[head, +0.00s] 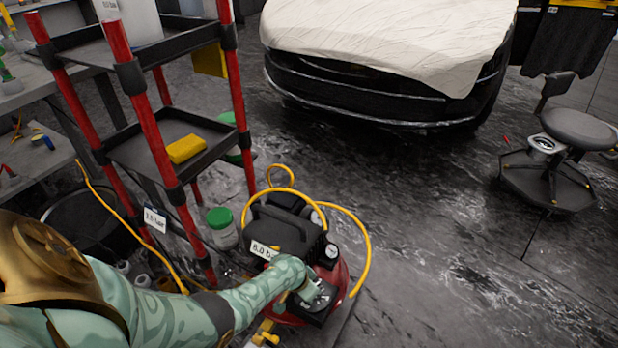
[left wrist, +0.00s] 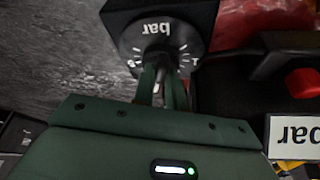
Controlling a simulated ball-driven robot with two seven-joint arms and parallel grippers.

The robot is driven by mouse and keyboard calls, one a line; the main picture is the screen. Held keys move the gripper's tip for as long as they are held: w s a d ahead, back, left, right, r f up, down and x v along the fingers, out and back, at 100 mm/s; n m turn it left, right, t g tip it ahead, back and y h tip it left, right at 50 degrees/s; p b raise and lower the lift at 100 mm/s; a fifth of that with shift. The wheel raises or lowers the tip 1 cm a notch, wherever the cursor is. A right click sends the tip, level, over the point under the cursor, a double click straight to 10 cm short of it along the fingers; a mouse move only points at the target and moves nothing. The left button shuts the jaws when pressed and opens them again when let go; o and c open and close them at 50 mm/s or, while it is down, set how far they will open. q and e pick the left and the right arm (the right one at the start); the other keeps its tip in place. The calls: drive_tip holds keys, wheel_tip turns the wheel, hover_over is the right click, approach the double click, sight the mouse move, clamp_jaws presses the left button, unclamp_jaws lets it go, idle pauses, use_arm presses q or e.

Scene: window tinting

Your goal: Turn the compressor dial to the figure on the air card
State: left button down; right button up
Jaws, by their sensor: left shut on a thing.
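The compressor (head: 275,232) is red and black and stands on the floor at the lower middle of the head view. Its dial (head: 322,296) is black with light marks. In the left wrist view the dial (left wrist: 134,40) shows "bar" upside down. My left gripper (head: 308,291) is shut on the dial's knob; its green fingers also show in the left wrist view (left wrist: 160,82) and hide the knob and pointer. A white card (head: 264,250) on the compressor reads "8.0 b", the rest hidden. In the left wrist view only "bar" shows on a card (left wrist: 293,133). My right gripper is not in view.
A red-posted shelf cart (head: 150,125) stands left of the compressor. It carries a bar card (head: 155,219), its first figure unclear. A yellow hose (head: 362,240) loops around the compressor. A covered car (head: 390,40) and a stool (head: 578,128) stand beyond open floor.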

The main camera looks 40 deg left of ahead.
use_arm(q)
drive_tip(key=c, duration=1.4)
unclamp_jaws()
drive_tip(key=shift+c, duration=0.2)
